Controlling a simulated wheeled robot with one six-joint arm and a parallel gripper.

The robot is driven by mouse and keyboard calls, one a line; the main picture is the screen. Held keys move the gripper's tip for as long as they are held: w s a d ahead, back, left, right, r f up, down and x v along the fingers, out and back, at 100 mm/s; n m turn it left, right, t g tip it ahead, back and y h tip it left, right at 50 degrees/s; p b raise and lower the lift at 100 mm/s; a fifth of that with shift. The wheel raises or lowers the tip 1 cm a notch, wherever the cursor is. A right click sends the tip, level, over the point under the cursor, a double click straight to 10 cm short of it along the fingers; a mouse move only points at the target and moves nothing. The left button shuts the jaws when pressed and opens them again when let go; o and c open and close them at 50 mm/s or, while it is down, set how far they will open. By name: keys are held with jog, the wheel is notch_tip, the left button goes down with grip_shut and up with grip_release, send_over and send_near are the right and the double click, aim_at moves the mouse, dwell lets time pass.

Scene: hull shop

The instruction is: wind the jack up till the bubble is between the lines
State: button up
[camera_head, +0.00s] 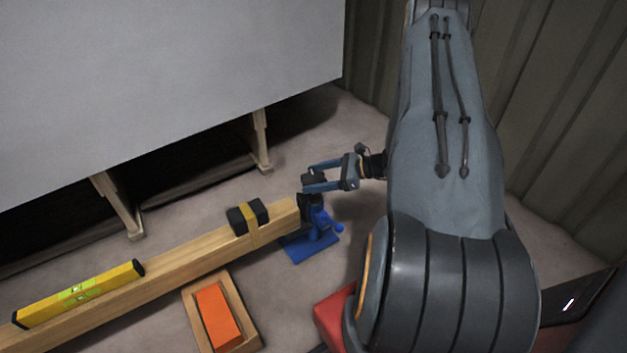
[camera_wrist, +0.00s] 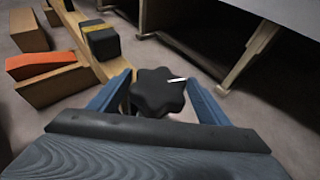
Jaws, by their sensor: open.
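The blue jack (camera_head: 312,245) stands on the floor at the right end of a wooden beam (camera_head: 185,270). Its black star knob (camera_wrist: 158,92), with a white mark pointing right, shows in the wrist view. My gripper (camera_head: 314,175) is open, with its blue fingers either side of the knob; it also shows in the wrist view (camera_wrist: 160,80). I cannot tell whether a finger touches the knob. A yellow spirit level (camera_head: 80,291) lies along the beam at the left, with green vials; the bubble is too small to read against the lines.
A black block with a yellow strap (camera_head: 248,217) sits on the beam near the jack. A wooden tray (camera_head: 253,335) with an orange block (camera_head: 217,318) lies in front. A large grey panel (camera_head: 160,80) on wooden legs (camera_head: 262,140) stands behind. A red object (camera_head: 333,315) is beside my arm.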

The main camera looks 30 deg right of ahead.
jog(key=shift+w+a+f, duration=0.1)
jog(key=shift+w+a, duration=0.05)
jog(key=c, duration=0.7)
jog(key=shift+n+g, duration=0.3)
jog(key=n+g+y+b, duration=0.1)
jog(key=n+g, duration=0.1)
jog(key=n+g+y+b, duration=0.1)
jog(key=n+g, duration=0.1)
jog(key=shift+w+f+y, duration=0.1)
jog(key=shift+y, duration=0.2)
jog(key=shift+n+g+y+b, duration=0.3)
jog(key=shift+n+g+b, duration=1.25)
jog(key=shift+n+g, duration=0.6)
jog(key=shift+g, duration=0.45)
